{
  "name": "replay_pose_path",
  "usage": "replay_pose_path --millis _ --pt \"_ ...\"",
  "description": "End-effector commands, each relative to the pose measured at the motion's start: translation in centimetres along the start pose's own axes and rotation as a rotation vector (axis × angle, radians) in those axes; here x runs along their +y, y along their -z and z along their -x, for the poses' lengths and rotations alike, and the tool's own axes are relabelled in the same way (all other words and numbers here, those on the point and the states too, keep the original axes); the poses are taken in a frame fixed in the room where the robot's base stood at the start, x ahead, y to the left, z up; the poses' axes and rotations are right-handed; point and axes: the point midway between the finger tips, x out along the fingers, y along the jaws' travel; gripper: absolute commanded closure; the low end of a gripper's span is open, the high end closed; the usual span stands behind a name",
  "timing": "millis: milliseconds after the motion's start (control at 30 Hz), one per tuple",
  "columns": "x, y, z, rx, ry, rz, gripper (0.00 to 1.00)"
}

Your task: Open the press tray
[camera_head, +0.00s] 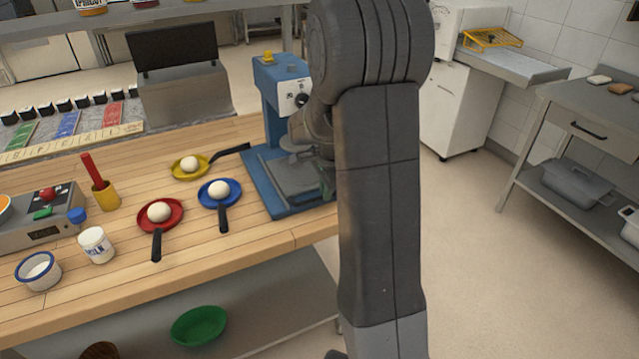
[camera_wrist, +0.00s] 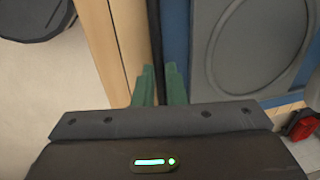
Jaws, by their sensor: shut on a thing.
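The blue press (camera_head: 270,100) stands at the right end of the wooden counter, with a white dial panel on its front. Its grey tray (camera_head: 292,176) lies low in the blue base, partly hidden behind my arm. In the wrist view the grey plate with a round outline (camera_wrist: 235,45) shows inside a blue frame. My gripper (camera_wrist: 159,78) has its green fingers close together on a narrow dark bar (camera_wrist: 155,30) along the press's edge. I take this bar for the tray's handle, but its grip point is mostly hidden.
Red (camera_head: 172,222), blue (camera_head: 208,194) and yellow (camera_head: 178,173) pans, each with a white ball, sit left of the press. A milk jar (camera_head: 97,246) and scale (camera_head: 40,232) stand farther left. The floor (camera_head: 480,250) right of the counter is clear.

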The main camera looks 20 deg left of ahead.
Motion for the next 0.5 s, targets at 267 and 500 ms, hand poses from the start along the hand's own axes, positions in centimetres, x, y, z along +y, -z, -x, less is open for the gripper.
replay_pose_path --millis 267,500 --pt "7.1 0.0 1.3 0.001 0.0 -0.001 1.0" --pt "11.0 -0.1 2.1 0.001 0.001 0.0 1.0"
